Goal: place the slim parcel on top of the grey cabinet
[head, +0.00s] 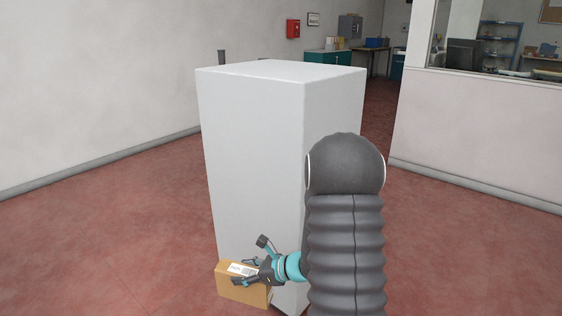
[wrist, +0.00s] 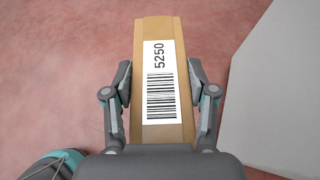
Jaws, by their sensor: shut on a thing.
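The slim parcel (head: 243,290) is a brown cardboard box with a white label low in the head view, in front of the cabinet's lower left part. In the wrist view the parcel (wrist: 158,32) runs away from me between the fingers, its label reading 5250 above a barcode. My gripper (head: 250,273) is shut on the parcel, one finger on each side of it in the wrist view (wrist: 160,90). The grey cabinet (head: 252,150) is a tall, pale, plain block with a bare flat top. Its side (wrist: 275,100) shows at the right of the wrist view, apart from the parcel.
Red floor (head: 100,230) is open to the left of the cabinet. A white wall with a grey skirting runs along the left. A half wall (head: 480,135) stands at the right. A teal cabinet (head: 328,63) and a desk are far behind.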

